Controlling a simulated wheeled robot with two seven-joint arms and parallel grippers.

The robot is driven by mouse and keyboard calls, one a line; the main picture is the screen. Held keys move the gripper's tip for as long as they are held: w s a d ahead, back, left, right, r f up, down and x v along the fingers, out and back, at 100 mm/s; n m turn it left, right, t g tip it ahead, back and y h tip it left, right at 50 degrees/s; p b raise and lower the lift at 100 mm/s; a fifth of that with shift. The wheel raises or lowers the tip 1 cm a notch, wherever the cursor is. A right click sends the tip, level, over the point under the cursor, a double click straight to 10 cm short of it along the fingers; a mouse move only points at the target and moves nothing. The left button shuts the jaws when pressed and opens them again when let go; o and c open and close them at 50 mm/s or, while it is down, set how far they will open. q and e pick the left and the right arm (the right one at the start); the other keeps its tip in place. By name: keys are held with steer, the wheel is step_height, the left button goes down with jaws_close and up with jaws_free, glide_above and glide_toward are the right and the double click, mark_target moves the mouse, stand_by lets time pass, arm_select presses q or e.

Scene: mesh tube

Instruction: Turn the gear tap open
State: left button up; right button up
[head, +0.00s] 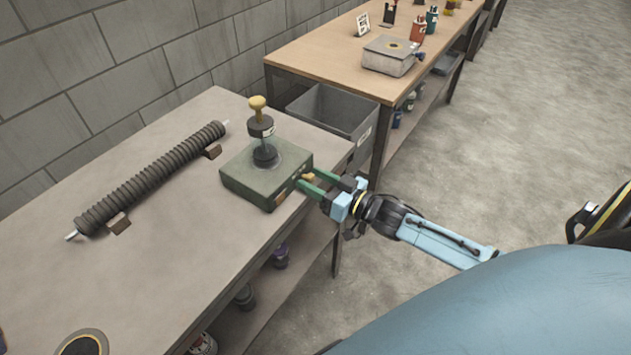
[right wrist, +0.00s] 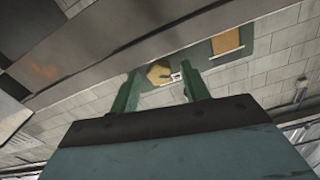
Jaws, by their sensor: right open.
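The green box (head: 255,185) sits on the near workbench, with a clear cylinder and a dark cap with a yellow knob (head: 257,104) standing on top. A small yellow-tan tap (head: 307,177) sticks out of the box's right-hand side. My right gripper (head: 306,181) is open, its green fingers at this side of the box, close around the tap. In the right wrist view the tap (right wrist: 159,74) shows between and just beyond the two fingertips, nearer the left finger. Whether a finger touches it I cannot tell. My left gripper is not in view.
A dark ribbed roller (head: 150,178) lies on two brackets on the near bench (head: 180,270). A grey bin (head: 335,112) stands behind the box, between the benches. The far bench (head: 320,55) holds a scale-like box (head: 389,57) and bottles. Open floor lies to the right.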

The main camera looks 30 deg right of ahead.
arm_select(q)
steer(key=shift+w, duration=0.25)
arm_select(e)
steer(key=c, duration=1)
steer(key=shift+r+n+p, duration=0.1)
steer(key=shift+n+p, duration=0.55)
steer(key=shift+n, duration=0.35)
steer(key=shift+a+n, duration=0.1)
steer(key=shift+n, duration=0.5)
steer(key=shift+n+p, duration=0.4)
steer(key=shift+n, duration=0.7)
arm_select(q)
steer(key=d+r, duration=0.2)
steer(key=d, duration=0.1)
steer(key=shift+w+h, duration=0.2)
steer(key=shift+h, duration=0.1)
